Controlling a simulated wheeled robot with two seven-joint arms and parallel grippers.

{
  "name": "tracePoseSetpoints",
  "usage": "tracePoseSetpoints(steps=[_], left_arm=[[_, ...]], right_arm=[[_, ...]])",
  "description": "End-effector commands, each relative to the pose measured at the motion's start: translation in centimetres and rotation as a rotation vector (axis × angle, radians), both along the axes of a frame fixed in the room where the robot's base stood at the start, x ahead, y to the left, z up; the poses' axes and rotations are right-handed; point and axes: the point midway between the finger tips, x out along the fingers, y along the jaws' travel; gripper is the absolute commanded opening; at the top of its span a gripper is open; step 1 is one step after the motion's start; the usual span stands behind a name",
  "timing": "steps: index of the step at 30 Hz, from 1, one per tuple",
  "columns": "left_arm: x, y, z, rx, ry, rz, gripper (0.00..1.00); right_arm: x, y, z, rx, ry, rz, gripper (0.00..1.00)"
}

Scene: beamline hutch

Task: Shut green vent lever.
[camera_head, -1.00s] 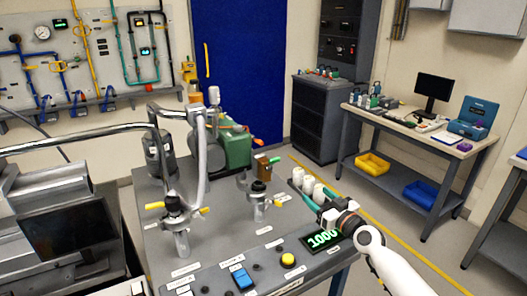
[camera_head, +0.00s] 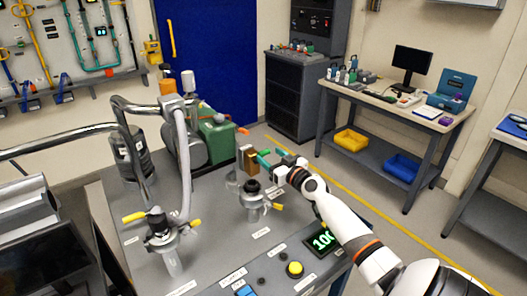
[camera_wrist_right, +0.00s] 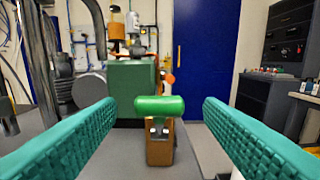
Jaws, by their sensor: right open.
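The green vent lever (camera_wrist_right: 158,106) shows in the right wrist view as a rounded green bar on a brown block (camera_wrist_right: 159,146). In the head view the brown block (camera_head: 251,158) stands on the grey bench top, and its lever is hard to tell from my green fingers. My right gripper (camera_head: 267,157) is right beside the block in the head view. Its two green ribbed fingers are apart, one on each side of the lever in the wrist view, with clear gaps. It holds nothing. My left gripper is not in view.
A black-topped valve (camera_head: 253,195) stands close in front of the block. Another valve with yellow handles (camera_head: 158,235) and a grey bent hose (camera_head: 183,155) stand to the left. A green pump (camera_head: 217,142) is behind. A yellow button (camera_head: 295,269) and lit display (camera_head: 322,240) sit near the front.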

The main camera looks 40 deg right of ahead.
Motion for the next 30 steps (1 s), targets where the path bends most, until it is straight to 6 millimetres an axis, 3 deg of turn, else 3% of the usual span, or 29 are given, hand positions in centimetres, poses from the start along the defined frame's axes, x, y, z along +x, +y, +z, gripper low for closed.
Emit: tracePoseSetpoints(steps=[3, 9, 20, 30], left_arm=[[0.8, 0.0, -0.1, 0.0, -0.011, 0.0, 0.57], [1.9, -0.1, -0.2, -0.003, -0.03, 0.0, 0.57], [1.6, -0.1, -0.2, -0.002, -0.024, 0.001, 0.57], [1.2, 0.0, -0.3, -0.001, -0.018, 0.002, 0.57]], right_arm=[[2.1, -0.2, 0.0, 0.003, -0.002, 0.0, 0.62], [4.0, -0.4, -0.1, 0.002, 0.001, 0.001, 0.62], [4.4, -0.4, -0.1, 0.001, 0.001, 0.001, 0.62], [4.4, -0.4, -0.1, 0.001, 0.001, 0.001, 0.08]])
